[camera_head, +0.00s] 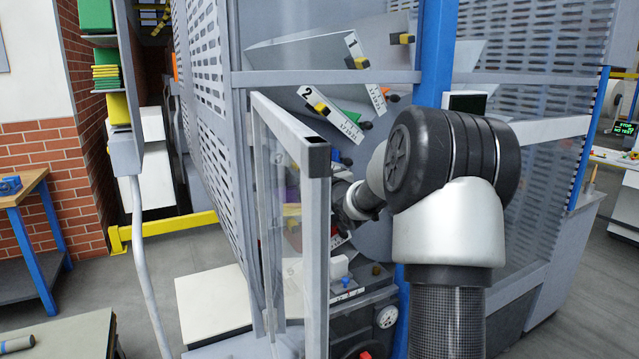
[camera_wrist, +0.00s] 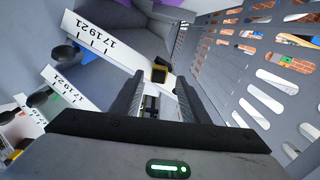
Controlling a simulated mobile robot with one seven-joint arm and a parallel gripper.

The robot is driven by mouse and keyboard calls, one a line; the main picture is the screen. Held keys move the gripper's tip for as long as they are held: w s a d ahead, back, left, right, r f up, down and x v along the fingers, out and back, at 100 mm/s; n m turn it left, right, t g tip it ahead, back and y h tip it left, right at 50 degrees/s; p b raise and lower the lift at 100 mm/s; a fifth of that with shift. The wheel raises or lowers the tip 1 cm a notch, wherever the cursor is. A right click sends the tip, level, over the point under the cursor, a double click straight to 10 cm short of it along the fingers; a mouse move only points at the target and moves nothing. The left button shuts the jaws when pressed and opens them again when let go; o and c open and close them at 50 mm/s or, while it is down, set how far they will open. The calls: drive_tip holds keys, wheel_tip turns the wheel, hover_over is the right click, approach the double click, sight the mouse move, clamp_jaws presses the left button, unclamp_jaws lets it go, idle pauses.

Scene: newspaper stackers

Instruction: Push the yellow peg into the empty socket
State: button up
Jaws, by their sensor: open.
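Similar yellow-and-black knobs sit on upper bars (camera_head: 320,107) (camera_head: 359,62). I cannot make out the empty socket.
A hinged clear door with a grey frame (camera_head: 316,250) stands open close left of my arm. A blue post (camera_head: 434,60) rises behind the arm. In the wrist view, a slotted grey panel (camera_wrist: 255,75) lies to the right, and another numbered bar (camera_wrist: 70,88) to the left.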

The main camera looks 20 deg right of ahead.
drive_tip(key=s+b, duration=0.1)
drive_tip(key=s, duration=1.5)
drive_tip(key=shift+d, duration=0.3)
